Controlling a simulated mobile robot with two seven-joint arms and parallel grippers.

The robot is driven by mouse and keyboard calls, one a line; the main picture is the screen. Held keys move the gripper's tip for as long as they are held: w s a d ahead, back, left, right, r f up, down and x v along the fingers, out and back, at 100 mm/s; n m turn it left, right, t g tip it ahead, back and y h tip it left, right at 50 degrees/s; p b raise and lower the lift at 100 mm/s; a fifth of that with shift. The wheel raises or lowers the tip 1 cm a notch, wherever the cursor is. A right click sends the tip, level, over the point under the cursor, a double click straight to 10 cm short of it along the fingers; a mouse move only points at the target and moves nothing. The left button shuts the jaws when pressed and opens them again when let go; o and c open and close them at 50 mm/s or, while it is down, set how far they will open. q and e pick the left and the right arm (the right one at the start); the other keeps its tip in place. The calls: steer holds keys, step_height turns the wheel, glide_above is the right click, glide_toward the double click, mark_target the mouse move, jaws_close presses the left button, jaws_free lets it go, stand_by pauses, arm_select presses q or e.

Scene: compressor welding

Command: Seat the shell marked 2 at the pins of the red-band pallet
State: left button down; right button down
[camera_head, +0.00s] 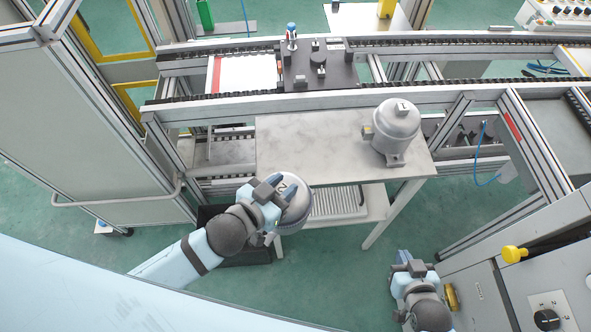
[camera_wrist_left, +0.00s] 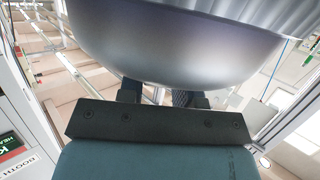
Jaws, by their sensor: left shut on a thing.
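The grey metal shell marked 2 (camera_head: 297,207) is in my left gripper (camera_head: 271,188), in front of the table's near edge in the head view. My left gripper is shut on it. The shell's rounded body also fills the top of the left wrist view (camera_wrist_left: 175,45), hiding most of the fingers. I cannot make out individual pins. My right gripper (camera_head: 413,266) is at the lower right, away from both shells; its opening is unclear.
Another shell, marked 1 (camera_head: 398,128), stands on the right of the grey table (camera_head: 320,150). The table's left and middle are clear. Conveyor rails (camera_head: 400,98) run between table and pallet. A machine cabinet with a yellow knob (camera_head: 514,254) stands at the right.

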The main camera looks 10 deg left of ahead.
arm_select(q)
steer(key=s+a, duration=0.3)
steer(key=s, duration=0.4)
steer(key=shift+s+a+b, duration=0.2)
steer(key=shift+a+b, duration=0.1)
steer(key=shift+a, duration=0.1)
steer(key=shift+w, duration=0.15)
